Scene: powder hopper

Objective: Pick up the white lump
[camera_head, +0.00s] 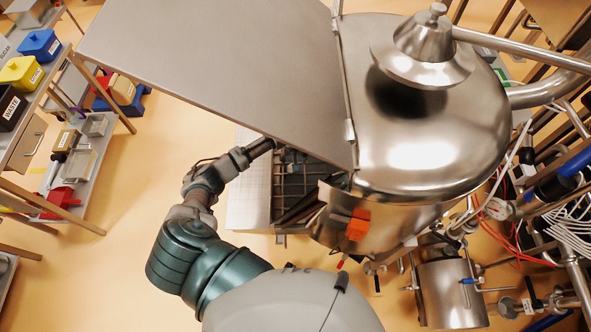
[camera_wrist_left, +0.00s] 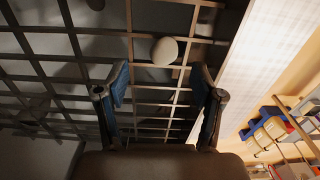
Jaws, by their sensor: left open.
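The white lump (camera_wrist_left: 164,51) is a small, rounded, pale piece on the dark bar grid (camera_wrist_left: 60,78) in the left wrist view. My left gripper (camera_wrist_left: 160,88) is open, with its two blue-padded fingers spread apart. The lump shows beyond the fingertips, between their lines and a little right of centre; no finger touches it. In the head view my left arm (camera_head: 205,185) reaches to the hopper (camera_head: 430,150) opening, under the edge of the raised lid (camera_head: 225,70). The lump cannot be made out there. My right gripper is not in view.
The flat lid overhangs my left wrist. A pale perforated ledge (camera_head: 248,190) borders the grid on the left, also seen in the wrist view (camera_wrist_left: 262,60). Shelves (camera_head: 95,150) with boxes stand at the far left. Pipes and cables crowd the right. The floor between is clear.

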